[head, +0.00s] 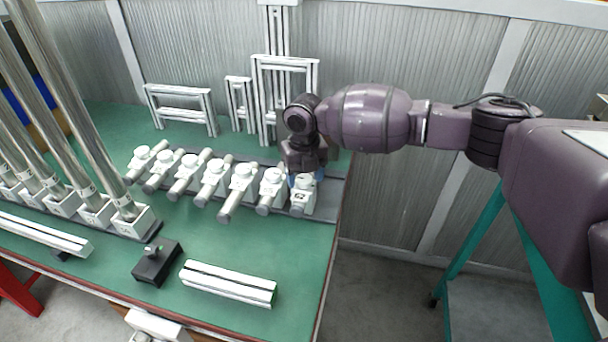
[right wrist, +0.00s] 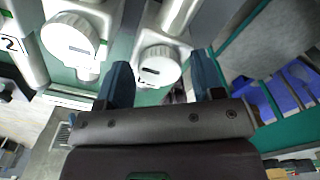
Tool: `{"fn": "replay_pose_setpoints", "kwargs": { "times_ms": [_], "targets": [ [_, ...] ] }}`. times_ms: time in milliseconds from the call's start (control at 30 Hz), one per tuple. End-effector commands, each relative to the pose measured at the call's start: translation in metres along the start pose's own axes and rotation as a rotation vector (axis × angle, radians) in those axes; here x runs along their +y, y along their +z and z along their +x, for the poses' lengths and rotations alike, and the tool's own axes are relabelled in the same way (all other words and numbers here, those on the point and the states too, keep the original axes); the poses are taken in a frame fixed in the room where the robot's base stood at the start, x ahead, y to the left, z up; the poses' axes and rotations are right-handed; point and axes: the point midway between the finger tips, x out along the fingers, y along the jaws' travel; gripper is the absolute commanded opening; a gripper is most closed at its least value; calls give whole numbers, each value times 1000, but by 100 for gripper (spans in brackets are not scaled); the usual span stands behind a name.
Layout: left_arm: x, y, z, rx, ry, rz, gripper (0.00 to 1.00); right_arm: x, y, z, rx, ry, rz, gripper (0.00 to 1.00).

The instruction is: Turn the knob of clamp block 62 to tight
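Several white clamp blocks with round knobs stand in a row on the green table; I cannot read which is number 62. My right gripper (head: 305,177) points down at the rightmost clamp block (head: 302,199). In the right wrist view, its two dark blue fingers (right wrist: 158,62) are open on either side of a white round knob (right wrist: 160,66). A small gap shows between the knob and each finger. The knob has a dark slot mark on its face. Another knob (right wrist: 70,40) is to the left, outside the fingers. My left gripper is not in view.
Steel tubes (head: 73,110) stand upright in white holders at the left. A black box with a small knob (head: 157,262) and a white profile bar (head: 228,283) lie at the front. White frames (head: 181,108) stand behind the row. The table's right edge is close to the rightmost block.

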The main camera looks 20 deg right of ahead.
Motion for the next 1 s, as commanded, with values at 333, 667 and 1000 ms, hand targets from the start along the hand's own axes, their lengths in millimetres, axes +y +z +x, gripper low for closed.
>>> {"fn": "replay_pose_setpoints", "kwargs": {
  "times_ms": [333, 667, 1000],
  "targets": [
    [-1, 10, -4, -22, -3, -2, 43, 0, 0, 0, 1, 0, 1, 20],
    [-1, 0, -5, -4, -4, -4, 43, 0, -1, -2, 1, 1, 83, 20],
    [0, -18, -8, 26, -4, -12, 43, 1, -1, -4, -1, 2, 355, 20]
  ]
}}
